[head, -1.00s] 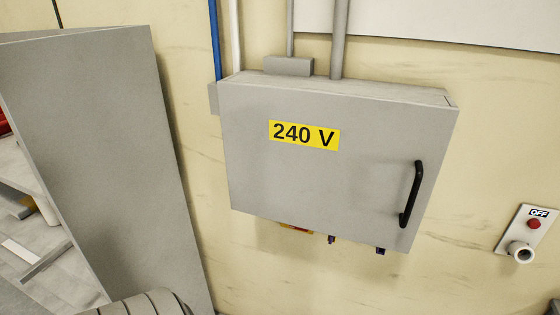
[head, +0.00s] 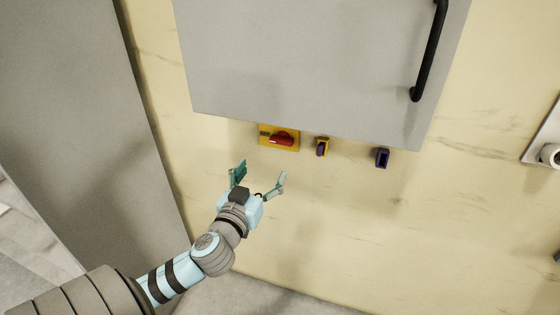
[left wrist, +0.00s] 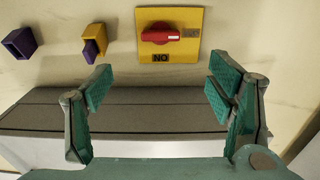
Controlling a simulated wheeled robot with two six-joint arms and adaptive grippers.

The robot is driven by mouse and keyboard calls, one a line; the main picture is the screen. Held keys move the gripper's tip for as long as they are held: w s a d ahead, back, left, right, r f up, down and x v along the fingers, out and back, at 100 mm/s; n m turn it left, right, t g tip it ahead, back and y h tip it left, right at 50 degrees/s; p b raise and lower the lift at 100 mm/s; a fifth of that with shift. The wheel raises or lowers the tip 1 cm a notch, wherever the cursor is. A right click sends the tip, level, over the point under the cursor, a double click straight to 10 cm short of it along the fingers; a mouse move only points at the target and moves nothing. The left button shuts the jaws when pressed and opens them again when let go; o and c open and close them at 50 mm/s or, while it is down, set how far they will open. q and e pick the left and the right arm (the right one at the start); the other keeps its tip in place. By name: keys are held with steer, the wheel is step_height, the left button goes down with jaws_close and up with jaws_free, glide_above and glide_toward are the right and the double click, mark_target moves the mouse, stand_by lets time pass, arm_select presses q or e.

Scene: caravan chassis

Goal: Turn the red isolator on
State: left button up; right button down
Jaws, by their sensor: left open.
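The red isolator (head: 282,139) is a red handle on a yellow plate, on the wall just below the grey cabinet. In the left wrist view the red isolator (left wrist: 160,33) shows upside down, its handle level. The handle's white-marked end faces a small side label too blurred to read. An inverted ON label (left wrist: 161,57) sits on the plate's cabinet side. My left gripper (head: 261,174) is open and empty, below the isolator in the head view and apart from it. In the wrist view its green fingers are spread to either side of the plate. My right gripper is not in view.
A yellow-and-purple part (head: 322,146) and a purple part (head: 382,158) are right of the isolator. The grey cabinet (head: 300,65) with a black handle (head: 429,50) overhangs above. A grey panel (head: 70,110) stands left. The wall below is clear.

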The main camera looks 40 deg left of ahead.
mark_target(280, 142)
arm_select(q)
steer(key=b+x, duration=0.1)
steer(key=x, duration=1.3)
steer(key=shift+a+r, duration=0.1)
steer(key=shift+s, duration=0.1)
steer(key=shift+c, duration=0.4)
steer(key=c, duration=1.1)
